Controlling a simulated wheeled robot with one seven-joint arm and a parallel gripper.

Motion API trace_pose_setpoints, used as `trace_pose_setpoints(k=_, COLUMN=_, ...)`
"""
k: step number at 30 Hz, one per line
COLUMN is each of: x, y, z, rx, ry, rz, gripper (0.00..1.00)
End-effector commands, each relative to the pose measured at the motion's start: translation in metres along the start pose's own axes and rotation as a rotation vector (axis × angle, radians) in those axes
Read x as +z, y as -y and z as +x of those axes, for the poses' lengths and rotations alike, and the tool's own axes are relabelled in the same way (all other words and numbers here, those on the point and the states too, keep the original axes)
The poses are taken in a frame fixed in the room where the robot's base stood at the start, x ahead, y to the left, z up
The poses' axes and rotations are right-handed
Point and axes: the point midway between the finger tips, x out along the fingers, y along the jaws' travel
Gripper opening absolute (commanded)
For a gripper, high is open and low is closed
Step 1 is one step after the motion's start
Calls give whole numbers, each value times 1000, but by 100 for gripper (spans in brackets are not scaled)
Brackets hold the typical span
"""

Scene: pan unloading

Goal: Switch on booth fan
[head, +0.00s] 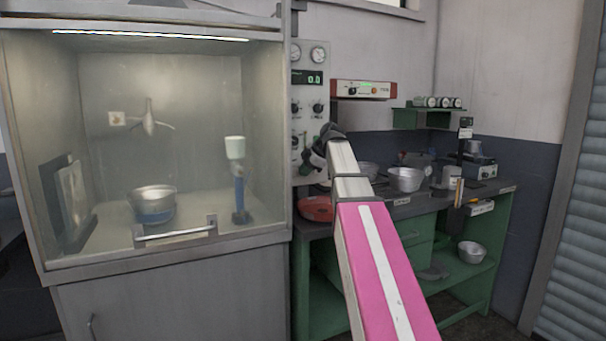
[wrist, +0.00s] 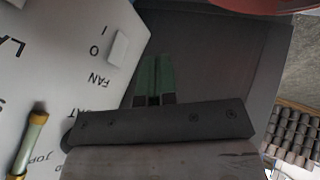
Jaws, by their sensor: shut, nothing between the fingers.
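The booth (head: 160,255) stands at the left with its clear front down and its light strip lit. Its grey control panel (head: 312,80) with gauges, a "0.0" display and knobs is on the booth's right side. In the wrist view the panel face (wrist: 60,60) appears upside down, with a white rocker switch (wrist: 118,47) beside the "FAN", "I" and "O" marks. My gripper (wrist: 154,82) is shut and empty, its green fingertips to the right of and below the switch in the picture, apart from it. In the head view my gripper (head: 325,142) is by the panel's lower part, partly hiding it.
A green workbench (head: 480,215) with metal pots (head: 405,179) and a red object (head: 317,208) stands right of the booth. A brass-coloured part (wrist: 30,140) sticks out of the panel near my gripper.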

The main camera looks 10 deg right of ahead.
Motion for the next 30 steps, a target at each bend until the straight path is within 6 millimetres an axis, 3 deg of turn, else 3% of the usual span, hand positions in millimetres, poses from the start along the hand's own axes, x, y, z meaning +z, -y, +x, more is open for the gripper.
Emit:
trace_pose_setpoints(k=6, x=2, y=7, z=-39, rx=2, ry=1, rz=0, gripper=0)
trace_pose_setpoints(k=12, x=4, y=12, z=-65, rx=1, ry=2, rz=1, gripper=0)
trace_pose_setpoints(k=18, x=3, y=14, z=-74, rx=-1, ry=1, rz=0, gripper=0)
trace_pose_setpoints(k=30, x=4, y=14, z=-74, rx=-1, ry=1, rz=1, gripper=0)
